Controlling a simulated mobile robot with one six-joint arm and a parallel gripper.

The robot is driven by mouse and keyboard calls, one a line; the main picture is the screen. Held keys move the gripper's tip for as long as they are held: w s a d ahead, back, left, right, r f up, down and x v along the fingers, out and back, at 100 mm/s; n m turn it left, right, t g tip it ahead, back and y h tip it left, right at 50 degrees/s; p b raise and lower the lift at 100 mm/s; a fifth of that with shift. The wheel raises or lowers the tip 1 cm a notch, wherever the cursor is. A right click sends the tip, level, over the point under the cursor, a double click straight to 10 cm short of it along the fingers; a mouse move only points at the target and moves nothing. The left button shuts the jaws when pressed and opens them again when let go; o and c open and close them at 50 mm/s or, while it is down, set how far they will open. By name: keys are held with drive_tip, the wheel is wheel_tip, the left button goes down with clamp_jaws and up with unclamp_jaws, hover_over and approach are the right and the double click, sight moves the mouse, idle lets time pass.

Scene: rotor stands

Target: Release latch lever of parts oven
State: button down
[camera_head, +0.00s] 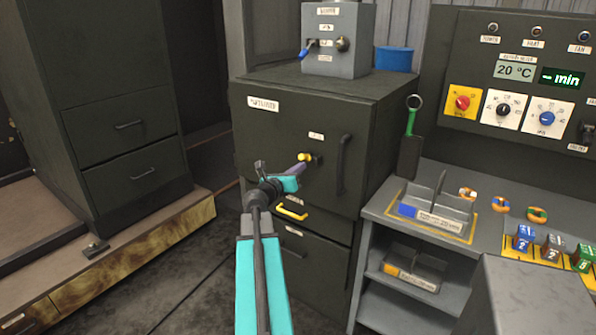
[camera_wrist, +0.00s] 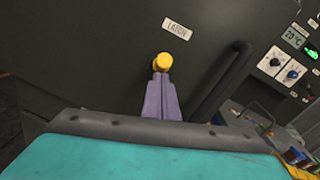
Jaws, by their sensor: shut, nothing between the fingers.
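The parts oven (camera_head: 280,135) is a dark grey-green cabinet with a door in the head view. Its latch lever is small, with a yellow knob (camera_head: 305,157), on the door left of the black bar handle (camera_head: 342,165). The yellow knob also shows in the wrist view (camera_wrist: 163,62), just below a white label. My gripper (camera_head: 299,168) has purple fingers, shut and empty. Its fingertips are right at the knob, and in the wrist view they end just under it. I cannot tell whether they touch. The fingers and wrist hide part of the lever.
A yellow handle (camera_head: 292,212) is on the front below my gripper. A grey box with a blue lever (camera_head: 338,55) and a blue tub (camera_head: 394,58) stand on top. At right are a shelf bench with a grey tray (camera_head: 437,208) and a control panel (camera_head: 520,75).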

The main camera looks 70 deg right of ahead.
drive_tip(key=a+f+b, duration=0.1)
drive_tip(key=a+b, duration=0.3)
drive_tip(key=a, duration=0.5)
drive_tip(key=shift+w+f, duration=0.25)
drive_tip(key=shift+w, duration=0.05)
drive_tip(key=a+b, duration=0.1)
drive_tip(key=b, duration=0.3)
drive_tip(key=a+b, duration=0.1)
drive_tip(key=b, duration=0.3)
drive_tip(key=shift+w+r, duration=0.15)
drive_tip(key=shift+r, duration=0.15)
drive_tip(key=shift+a+r+b, duration=0.15)
drive_tip(key=shift+b, duration=0.35)
drive_tip(key=shift+w, duration=0.15)
